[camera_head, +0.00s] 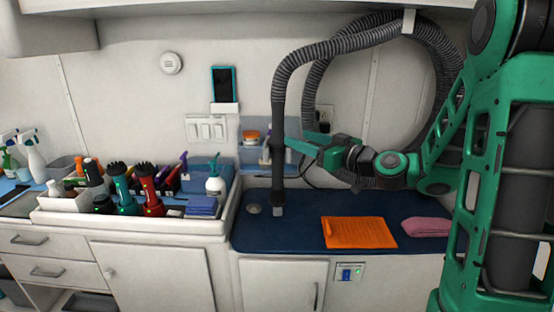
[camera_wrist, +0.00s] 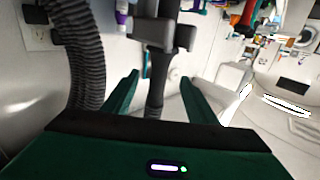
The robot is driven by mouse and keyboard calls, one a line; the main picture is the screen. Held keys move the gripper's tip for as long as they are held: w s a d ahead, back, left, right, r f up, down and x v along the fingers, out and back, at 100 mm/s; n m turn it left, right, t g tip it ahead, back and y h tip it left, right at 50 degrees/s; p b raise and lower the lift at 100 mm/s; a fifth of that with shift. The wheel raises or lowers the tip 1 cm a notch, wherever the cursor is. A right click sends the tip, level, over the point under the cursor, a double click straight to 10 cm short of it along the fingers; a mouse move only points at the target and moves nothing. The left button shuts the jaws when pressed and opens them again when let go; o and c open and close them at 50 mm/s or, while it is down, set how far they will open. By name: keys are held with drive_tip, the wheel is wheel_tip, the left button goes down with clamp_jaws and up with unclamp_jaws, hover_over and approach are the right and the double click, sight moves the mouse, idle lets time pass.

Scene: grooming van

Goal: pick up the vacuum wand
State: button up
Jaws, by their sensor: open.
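The vacuum wand (camera_head: 278,185) is a dark upright tube hanging from a grey ribbed hose (camera_head: 345,40), its lower end near the blue counter top. My gripper (camera_head: 288,143) reaches in from the right at the wand's middle height. In the wrist view the wand (camera_wrist: 155,90) shows between my two spread fingers (camera_wrist: 160,78), with a gap on either side. A thicker grey collar (camera_wrist: 158,35) is on it farther up the picture. My gripper is open and empty; I cannot tell how deep the wand sits between the fingers.
The hose loops on the wall behind my arm, and part of it (camera_wrist: 85,55) passes close left of my gripper. An orange towel (camera_head: 358,232) and a pink cloth (camera_head: 427,227) lie on the blue counter (camera_head: 300,212). A white tray (camera_head: 130,224) of bottles and clippers stands left.

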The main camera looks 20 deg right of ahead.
sight(282, 131)
drive_tip(key=x, duration=1)
drive_tip(key=shift+w+a+r, duration=0.1)
drive_tip(key=shift+w+r, duration=0.05)
drive_tip(key=shift+w, duration=0.1)
drive_tip(key=c, duration=1.3)
